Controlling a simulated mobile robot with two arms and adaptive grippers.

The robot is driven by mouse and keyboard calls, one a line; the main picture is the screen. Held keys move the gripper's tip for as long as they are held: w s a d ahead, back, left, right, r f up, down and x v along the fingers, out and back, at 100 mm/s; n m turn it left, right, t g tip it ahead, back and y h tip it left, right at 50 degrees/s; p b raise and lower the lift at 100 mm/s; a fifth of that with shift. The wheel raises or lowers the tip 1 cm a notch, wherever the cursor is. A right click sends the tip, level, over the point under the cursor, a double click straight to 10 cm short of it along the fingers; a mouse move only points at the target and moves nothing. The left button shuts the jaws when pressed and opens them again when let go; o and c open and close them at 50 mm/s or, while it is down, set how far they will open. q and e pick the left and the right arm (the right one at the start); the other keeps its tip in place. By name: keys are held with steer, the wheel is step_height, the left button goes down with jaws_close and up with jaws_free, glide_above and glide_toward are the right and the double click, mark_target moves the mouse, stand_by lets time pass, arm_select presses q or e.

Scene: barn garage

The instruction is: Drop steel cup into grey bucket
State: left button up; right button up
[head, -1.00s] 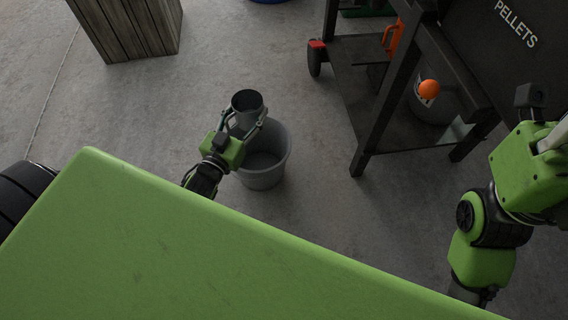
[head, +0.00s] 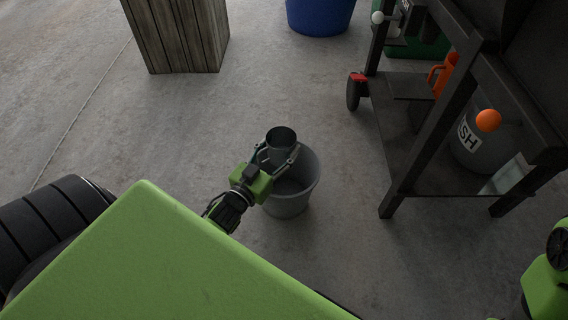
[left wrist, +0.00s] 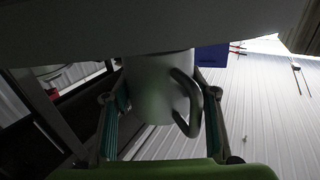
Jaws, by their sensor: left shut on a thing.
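The steel cup (head: 281,139) is a dark grey metal cup, held upright with its open mouth facing up. My left gripper (head: 277,156) is shut on it, one finger on each side. In the left wrist view the cup (left wrist: 158,90) sits between the two fingers (left wrist: 160,108), with its curved handle toward the right. The grey bucket (head: 291,205) stands on the floor. In the head view the cup and fingers overlap the bucket's upper left rim; the height between them is hard to tell. Only part of my right arm shows at the lower right edge; its gripper is out of frame.
A black grill cart (head: 416,165) with an orange ball and an ash bucket (head: 480,145) stands at right. A wooden crate (head: 178,35) and a blue tub (head: 320,14) are at the back. A tyre (head: 52,222) lies at left. The floor between is clear.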

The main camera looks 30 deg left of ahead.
arm_select(q)
steer(key=o, duration=1.3)
steer(key=shift+c, duration=0.2)
steer(key=shift+s, duration=0.3)
steer(key=s, duration=1.1)
steer(key=shift+s+d, duration=0.2)
